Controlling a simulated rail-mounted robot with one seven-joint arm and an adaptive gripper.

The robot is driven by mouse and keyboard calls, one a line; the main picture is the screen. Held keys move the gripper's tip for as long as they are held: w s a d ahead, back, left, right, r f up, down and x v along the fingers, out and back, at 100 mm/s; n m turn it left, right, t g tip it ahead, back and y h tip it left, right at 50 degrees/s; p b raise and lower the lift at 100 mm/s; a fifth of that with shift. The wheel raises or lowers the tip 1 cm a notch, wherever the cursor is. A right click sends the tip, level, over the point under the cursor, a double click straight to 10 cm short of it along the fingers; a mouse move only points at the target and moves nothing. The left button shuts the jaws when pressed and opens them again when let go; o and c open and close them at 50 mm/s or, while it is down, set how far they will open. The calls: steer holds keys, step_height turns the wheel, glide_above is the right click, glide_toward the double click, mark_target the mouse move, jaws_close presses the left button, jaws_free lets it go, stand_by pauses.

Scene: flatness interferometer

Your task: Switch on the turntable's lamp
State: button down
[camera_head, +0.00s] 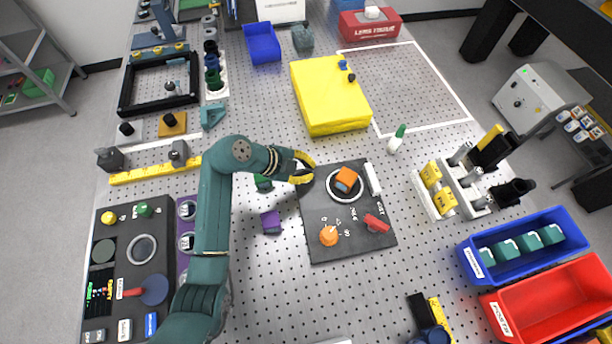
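The turntable unit is a dark grey plate (315,212) on the perforated table, right of my arm. Near its far side, a round white-rimmed stage (334,194) carries an orange block (346,179). An orange knob (328,236) with small marks around it sits at the near left. A red lever or switch (376,223) sits at the near right, and a white bar (373,179) lies along the right edge. I cannot tell which control is the lamp's. My gripper (309,171), with yellow-edged fingers, looks open and empty above the plate's far left corner.
A purple block (271,222) and a partly hidden green piece (263,183) lie left of the plate. A yellow box (331,95) stands beyond it, with a green-capped bottle (396,140) to the right. Blue (469,246) and red (492,306) bins are at the near right.

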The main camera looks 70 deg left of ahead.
steer(key=shift+f+b, duration=0.35)
steer(key=shift+f, duration=0.05)
stand_by(0.5)
steer(key=shift+r+p, duration=0.5)
steer(key=shift+r, duration=0.4)
step_height(320, 180, up, 6)
steer(key=p, duration=0.3)
steer(key=shift+p, duration=0.3)
